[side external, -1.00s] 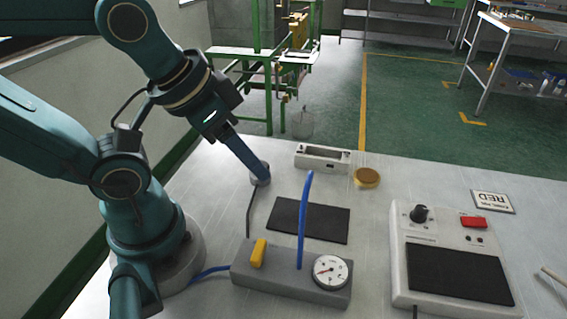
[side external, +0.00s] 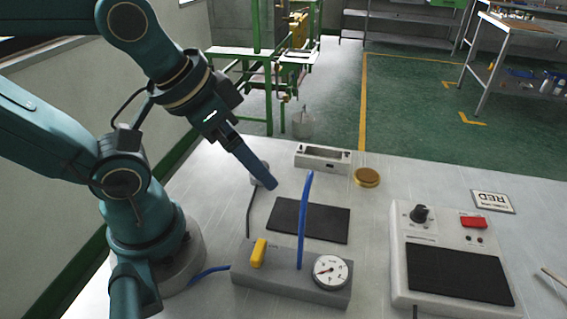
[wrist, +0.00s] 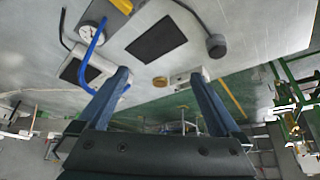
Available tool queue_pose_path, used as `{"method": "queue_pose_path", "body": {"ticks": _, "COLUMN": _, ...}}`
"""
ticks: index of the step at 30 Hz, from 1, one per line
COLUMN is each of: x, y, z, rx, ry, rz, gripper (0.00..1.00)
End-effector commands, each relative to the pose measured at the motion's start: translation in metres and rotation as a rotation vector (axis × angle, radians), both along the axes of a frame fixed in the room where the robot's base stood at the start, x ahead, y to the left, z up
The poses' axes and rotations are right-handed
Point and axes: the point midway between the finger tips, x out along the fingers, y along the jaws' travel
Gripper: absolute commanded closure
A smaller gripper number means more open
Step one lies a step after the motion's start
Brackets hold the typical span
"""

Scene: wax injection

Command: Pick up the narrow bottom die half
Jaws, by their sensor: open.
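A pale grey narrow block with a slot in its top (side external: 323,158), apparently the die half, lies at the back of the table. In the wrist view it (wrist: 184,79) shows between the fingers, close to the right one, which hides part of it. My gripper (side external: 271,185) is in the air to the left of the block and apart from it. In the wrist view my gripper (wrist: 160,76) has its two fingers wide apart with nothing held between them.
A gold round tin (side external: 367,177) stands right of the block. A grey cylinder (side external: 256,170) with a cable is behind my gripper. A black mat (side external: 325,222), a gauge box with an upright blue hose (side external: 290,283) and a control unit (side external: 455,235) are nearer the camera.

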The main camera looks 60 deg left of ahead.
Motion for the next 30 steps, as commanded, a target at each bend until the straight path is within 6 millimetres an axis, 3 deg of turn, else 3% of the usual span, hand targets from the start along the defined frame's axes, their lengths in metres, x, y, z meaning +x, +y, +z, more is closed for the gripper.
{"method": "queue_pose_path", "body": {"ticks": 5, "x": 0.001, "y": 0.0, "z": 0.017, "rx": 0.0, "ry": -0.006, "rz": 0.0, "gripper": 0.0}}
{"method": "queue_pose_path", "body": {"ticks": 11, "x": 0.001, "y": 0.0, "z": 0.053, "rx": 0.0, "ry": -0.006, "rz": 0.0, "gripper": 0.0}}
{"method": "queue_pose_path", "body": {"ticks": 17, "x": 0.019, "y": -0.009, "z": 0.047, "rx": -0.23, "ry": 0.145, "rz": 0.245, "gripper": 0.0}}
{"method": "queue_pose_path", "body": {"ticks": 25, "x": 0.07, "y": -0.009, "z": 0.049, "rx": -0.661, "ry": 0.371, "rz": 0.708, "gripper": 0.0}}
{"method": "queue_pose_path", "body": {"ticks": 30, "x": 0.118, "y": 0.015, "z": 0.053, "rx": -1.017, "ry": 0.524, "rz": 1.065, "gripper": 0.0}}
